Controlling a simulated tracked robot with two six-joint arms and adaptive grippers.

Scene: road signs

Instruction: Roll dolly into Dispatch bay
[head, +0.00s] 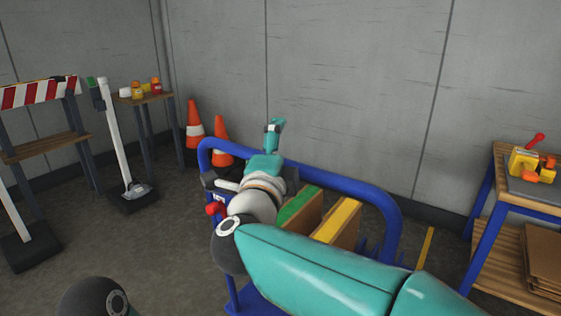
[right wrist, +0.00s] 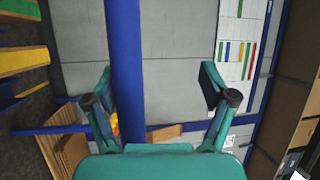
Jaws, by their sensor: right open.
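The dolly has a blue tubular handle (head: 340,182) arching across the middle of the head view. Boxes with a green top (head: 297,207) and a yellow top (head: 337,220) stand behind my right arm. My right gripper (head: 274,130) is open at the handle's left part. In the right wrist view a blue bar (right wrist: 126,60) runs between the open fingers (right wrist: 157,82), closer to the left finger; I cannot tell whether it touches. My arm hides much of the dolly. My left gripper is out of view. I cannot identify the Dispatch bay.
Two orange cones (head: 195,125) stand by the back wall. A striped barrier (head: 38,93), a white post (head: 114,130) and a small table (head: 145,98) are at left. A blue-legged workbench (head: 520,195) is at right. A yellow floor line (head: 426,248) lies between dolly and bench.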

